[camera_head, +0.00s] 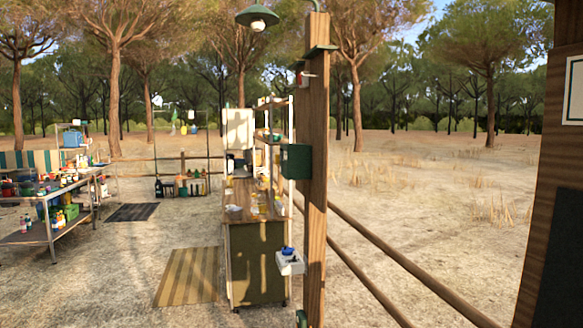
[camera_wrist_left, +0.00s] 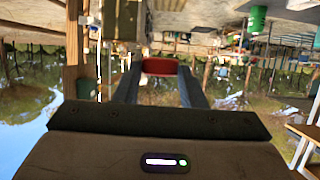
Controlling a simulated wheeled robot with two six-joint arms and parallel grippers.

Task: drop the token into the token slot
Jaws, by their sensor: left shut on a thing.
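My left gripper (camera_wrist_left: 160,74) shows in the left wrist view, its two dark blue-grey fingers shut on a red, flat-looking token (camera_wrist_left: 160,66). The token sits across the fingertips, apart from anything behind it. Neither gripper shows in the head view. No token slot can be made out clearly. A dark green box (camera_head: 296,161) is fixed to the wooden post (camera_head: 315,190) in the head view, but I cannot tell whether it has a slot. My right gripper is not in view.
A white box with a blue top (camera_head: 290,262) is low on the post's left side. A cabinet (camera_head: 257,262) stands behind, left of the post. Wooden rails (camera_head: 375,240) run to the right. A laden table (camera_head: 45,235) is far left.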

